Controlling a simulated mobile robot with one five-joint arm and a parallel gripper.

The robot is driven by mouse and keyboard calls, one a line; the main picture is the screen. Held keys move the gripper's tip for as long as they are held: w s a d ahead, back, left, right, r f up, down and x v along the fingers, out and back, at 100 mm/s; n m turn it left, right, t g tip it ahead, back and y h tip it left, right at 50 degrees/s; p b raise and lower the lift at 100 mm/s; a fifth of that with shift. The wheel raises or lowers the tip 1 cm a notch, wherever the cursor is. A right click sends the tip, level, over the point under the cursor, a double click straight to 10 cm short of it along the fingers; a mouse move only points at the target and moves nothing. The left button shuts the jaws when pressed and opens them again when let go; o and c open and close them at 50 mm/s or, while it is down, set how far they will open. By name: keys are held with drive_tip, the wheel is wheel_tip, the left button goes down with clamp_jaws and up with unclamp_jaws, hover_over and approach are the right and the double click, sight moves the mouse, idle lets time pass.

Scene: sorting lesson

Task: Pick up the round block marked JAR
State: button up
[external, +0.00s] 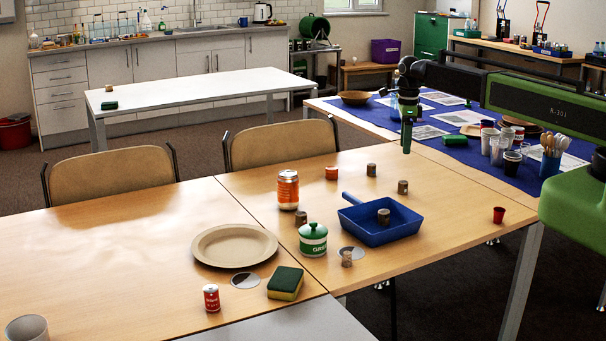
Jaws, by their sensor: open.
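Several small brown round blocks stand on the wooden table. One block (371,169) is at the back, another block (403,187) is to its right, and a third block (300,218) is beside the orange jar. One more block (384,216) is in the blue dustpan-like tray (412,227), and another block (346,258) stands at the front by a grey disc. Their markings are too small to read, so I cannot tell which says JAR. My gripper (406,148) is open and empty, pointing down above the table's back right part, apart from all the blocks.
An orange jar (288,190), green lidded canister (313,240), tan plate (234,246), sponge (285,284) and red-and-white can (211,299) stand on the table. A small red cup (499,215) is at the right. The table's left part is mostly clear.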

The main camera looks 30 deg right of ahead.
sight(403, 182)
wheel_tip(403, 182, down, 14)
drive_tip(key=b, duration=1.2)
drive_tip(key=shift+f+b, duration=0.25)
drive_tip(key=shift+b, duration=0.15)
drive_tip(key=shift+r, duration=0.2)
drive_tip(key=shift+s, duration=0.1)
drive_tip(key=shift+c, duration=0.4)
clamp_jaws()
